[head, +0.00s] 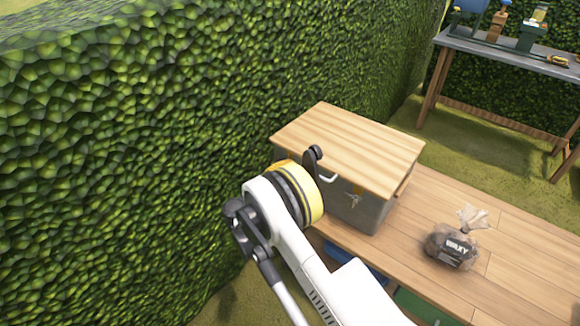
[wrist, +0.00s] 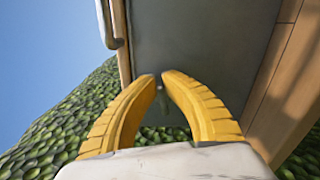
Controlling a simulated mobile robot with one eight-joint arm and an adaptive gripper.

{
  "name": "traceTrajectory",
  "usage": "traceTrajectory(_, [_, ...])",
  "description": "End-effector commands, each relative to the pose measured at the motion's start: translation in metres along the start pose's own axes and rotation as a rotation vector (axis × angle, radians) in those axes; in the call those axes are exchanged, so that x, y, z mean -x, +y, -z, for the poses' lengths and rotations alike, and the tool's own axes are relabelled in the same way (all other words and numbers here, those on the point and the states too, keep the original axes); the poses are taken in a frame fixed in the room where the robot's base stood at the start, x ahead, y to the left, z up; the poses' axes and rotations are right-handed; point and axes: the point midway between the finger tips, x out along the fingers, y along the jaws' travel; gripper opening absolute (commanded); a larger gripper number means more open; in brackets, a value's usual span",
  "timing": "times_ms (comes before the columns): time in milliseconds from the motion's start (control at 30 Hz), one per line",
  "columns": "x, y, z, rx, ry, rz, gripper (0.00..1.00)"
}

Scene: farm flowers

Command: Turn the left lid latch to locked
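A grey box with a wooden lid (head: 350,150) stands on the wooden table. A small metal latch (head: 355,199) shows on its front, right of the handle (head: 328,179). My arm's yellow-banded wrist covers the left part of the front in the head view, so the left lid latch is hidden there. In the wrist view, my gripper's yellow fingers (wrist: 161,77) point at the grey front face (wrist: 200,45). Their tips are close together with a narrow gap. A small dark piece (wrist: 163,100) shows between them, perhaps the left latch; I cannot tell if they grip it.
A tall hedge (head: 120,130) stands close at the left and behind. A second table (head: 510,50) with tools stands at the back right.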

Motion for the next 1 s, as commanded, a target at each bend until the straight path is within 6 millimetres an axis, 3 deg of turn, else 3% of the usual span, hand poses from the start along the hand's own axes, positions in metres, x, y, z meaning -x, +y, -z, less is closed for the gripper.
traceTrajectory(400, [0.0000, -0.0035, 0.0013, -0.188, 0.003, -0.001, 0.00])
traceTrajectory(967, [0.0001, -0.0036, 0.0019, -0.216, 0.004, -0.002, 0.00])
traceTrajectory(1000, [0.0001, -0.0035, 0.0019, -0.215, 0.004, -0.002, 0.17])
